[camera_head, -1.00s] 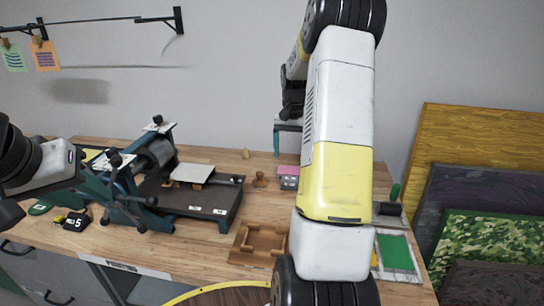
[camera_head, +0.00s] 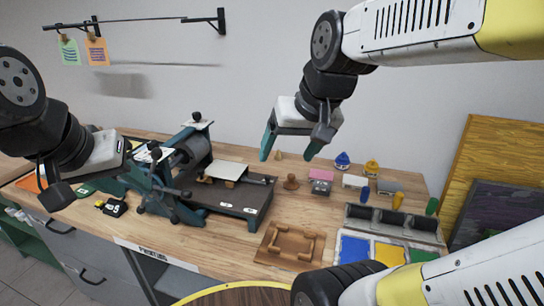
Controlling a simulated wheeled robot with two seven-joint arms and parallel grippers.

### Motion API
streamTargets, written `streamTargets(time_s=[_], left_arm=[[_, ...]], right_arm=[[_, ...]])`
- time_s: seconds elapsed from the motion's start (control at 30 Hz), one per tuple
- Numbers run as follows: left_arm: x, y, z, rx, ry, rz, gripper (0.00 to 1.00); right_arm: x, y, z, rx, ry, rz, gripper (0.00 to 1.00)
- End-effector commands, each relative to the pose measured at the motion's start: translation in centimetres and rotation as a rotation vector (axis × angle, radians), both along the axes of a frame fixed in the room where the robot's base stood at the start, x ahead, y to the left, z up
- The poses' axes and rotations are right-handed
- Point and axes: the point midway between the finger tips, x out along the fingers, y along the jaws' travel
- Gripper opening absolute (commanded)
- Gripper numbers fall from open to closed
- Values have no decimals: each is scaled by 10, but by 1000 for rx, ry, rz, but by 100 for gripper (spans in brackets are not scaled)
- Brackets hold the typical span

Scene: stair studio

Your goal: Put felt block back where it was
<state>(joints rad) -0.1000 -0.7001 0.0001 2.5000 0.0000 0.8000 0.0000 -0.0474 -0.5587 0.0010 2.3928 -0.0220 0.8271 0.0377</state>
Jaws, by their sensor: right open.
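I cannot tell for sure which thing is the felt block. A pink-topped block with a grey lower part (camera_head: 320,181) stands on the wooden table near the back, with a white-topped block (camera_head: 355,181) and a small grey block (camera_head: 388,187) to its right. My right gripper (camera_head: 291,150) hangs above and left of these blocks, with its teal fingers apart, pointing down, and nothing between them. My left gripper (camera_head: 118,178) is at the far left by the press; its fingers are hard to make out against it.
The press (camera_head: 235,197) fills the table's left middle. A wooden tray (camera_head: 290,246) lies in front. To the right are a tray with blue, yellow and green areas (camera_head: 388,250) and grey rollers (camera_head: 390,217). Small blue (camera_head: 342,161) and yellow (camera_head: 372,168) pieces stand at the back.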

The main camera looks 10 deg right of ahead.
Motion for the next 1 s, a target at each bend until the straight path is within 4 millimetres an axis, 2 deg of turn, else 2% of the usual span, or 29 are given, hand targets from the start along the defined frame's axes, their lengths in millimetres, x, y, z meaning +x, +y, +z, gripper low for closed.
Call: streamTargets(time_s=[0.03,0.1,0.23,1.0], left_arm=[[0,0,0,0,0,0,36],[0,0,0,0,0,0,36],[0,0,0,0,0,0,36],[0,0,0,0,0,0,36]], right_arm=[[-12,6,-1,3,-26,22,79],[-23,11,-3,5,-48,45,79],[-33,16,-6,7,-70,67,79],[-35,16,-7,8,-72,69,79]])
